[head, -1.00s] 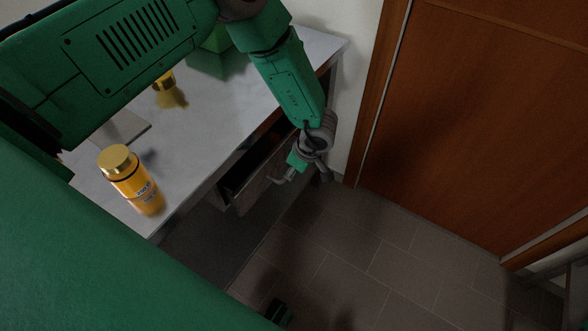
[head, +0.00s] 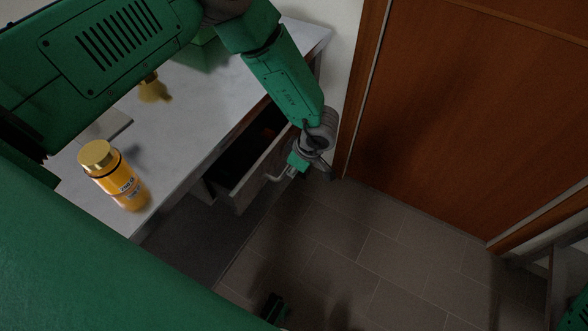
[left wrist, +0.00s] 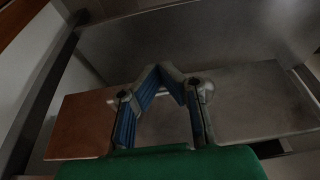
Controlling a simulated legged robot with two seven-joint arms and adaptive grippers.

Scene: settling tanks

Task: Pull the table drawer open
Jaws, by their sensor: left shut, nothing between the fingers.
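The table drawer (head: 262,180) stands partly open, and its dark inside shows between the table edge and the drawer front. My left gripper (head: 298,168) is at the outer side of the drawer front, by a pale grey curved piece that looks like the handle (head: 277,178). In the left wrist view my left gripper (left wrist: 162,72) has its blue-padded fingers closed together at the tips, in front of the drawer front (left wrist: 250,103). A small pale handle end (left wrist: 206,90) shows beside the right finger. Whether the fingers are hooked behind the handle cannot be told.
The white tabletop (head: 190,120) holds an orange bottle with a gold lid (head: 118,178), a yellow object (head: 153,90) and a green box (head: 200,50). A brown door (head: 465,110) stands at the right.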

